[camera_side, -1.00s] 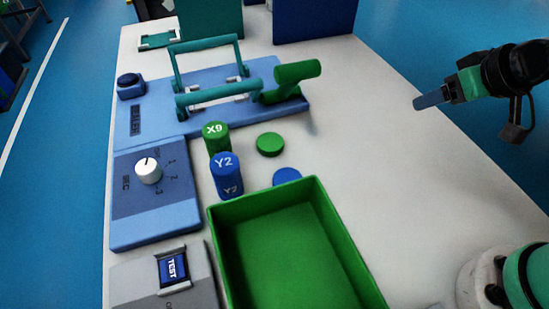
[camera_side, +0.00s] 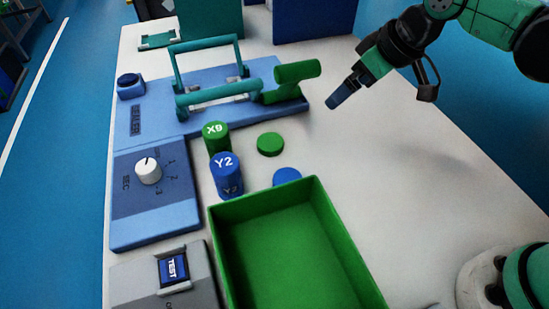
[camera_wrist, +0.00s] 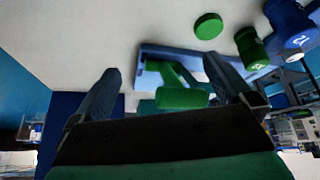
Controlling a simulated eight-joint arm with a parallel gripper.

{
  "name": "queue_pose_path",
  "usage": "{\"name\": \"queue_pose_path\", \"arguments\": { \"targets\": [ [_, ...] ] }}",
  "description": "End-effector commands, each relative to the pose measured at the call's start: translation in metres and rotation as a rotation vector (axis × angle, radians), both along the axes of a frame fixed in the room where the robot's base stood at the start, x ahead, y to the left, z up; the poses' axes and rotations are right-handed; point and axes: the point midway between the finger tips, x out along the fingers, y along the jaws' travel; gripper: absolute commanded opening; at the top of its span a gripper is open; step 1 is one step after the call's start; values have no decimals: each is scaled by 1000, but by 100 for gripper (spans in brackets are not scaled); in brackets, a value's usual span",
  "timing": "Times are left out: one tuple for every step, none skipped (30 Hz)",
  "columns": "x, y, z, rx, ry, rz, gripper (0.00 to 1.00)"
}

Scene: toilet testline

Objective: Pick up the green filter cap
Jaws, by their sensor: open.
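The green filter cap (camera_side: 270,144) is a flat round disc lying on the white table, right of the green X9 cylinder (camera_side: 216,138). In the wrist view the cap (camera_wrist: 208,26) lies beyond my fingertips, a little right of the middle. My gripper (camera_side: 333,102) is above the table, to the right of the cap and farther back, clear of it. In the wrist view my gripper (camera_wrist: 163,78) has its two blue fingers spread apart with nothing held between them.
The blue Y2 cylinder (camera_side: 227,175) and a blue disc (camera_side: 287,176) are near the cap. A green bin (camera_side: 333,216) stands in front. A blue sealer fixture with a green handle (camera_side: 297,72) is behind. The table's right side (camera_side: 400,190) is clear.

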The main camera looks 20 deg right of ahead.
Motion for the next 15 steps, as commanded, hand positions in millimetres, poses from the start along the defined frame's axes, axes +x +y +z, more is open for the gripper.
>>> {"name": "queue_pose_path", "arguments": {
  "targets": [
    [9,16,-8,-6,14,57,100],
    [14,25,-14,-10,23,90,100],
    [18,37,-21,-14,34,134,100],
    [21,45,-27,-17,42,164,100],
    [24,53,-32,-19,48,191,100],
    [26,61,-39,-23,56,223,100],
    [27,67,-44,-26,60,245,100],
    [29,72,-48,-28,65,263,100],
    [30,78,-54,-30,71,286,100],
    [30,82,-57,-31,73,301,100],
    [31,86,-60,-32,77,313,100],
    [31,89,-64,-33,81,327,100],
    [31,92,-66,-34,83,336,100],
    [31,94,-68,-35,85,344,100],
    [31,96,-70,-36,86,351,100]
  ]
}}
